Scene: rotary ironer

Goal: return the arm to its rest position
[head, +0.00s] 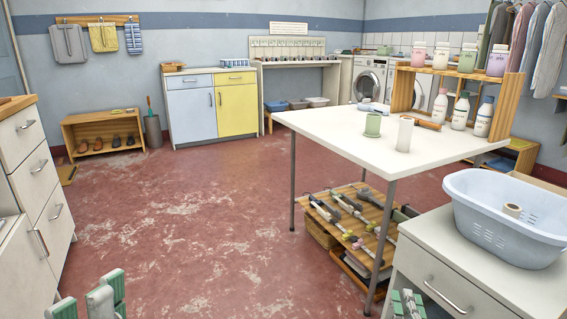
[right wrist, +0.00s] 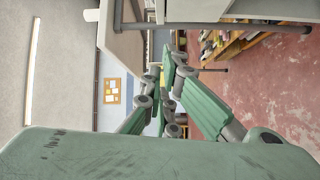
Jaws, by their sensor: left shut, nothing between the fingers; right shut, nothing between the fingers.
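My left gripper (head: 107,294) shows at the bottom left edge of the head view, green and grey, shut and empty over the red floor. My right gripper (head: 408,304) shows at the bottom edge, right of centre, in front of the white drawer cabinet (head: 452,275); it is shut and empty. Its green fingers also show in the right wrist view (right wrist: 164,88), with nothing between them. Most of both arms is out of the head view.
A white table (head: 350,143) stands right of centre, with a green cup (head: 373,125), a white roll (head: 405,133) and bottles on it. A blue basin (head: 508,218) sits on the drawer cabinet. The red floor at left centre is clear.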

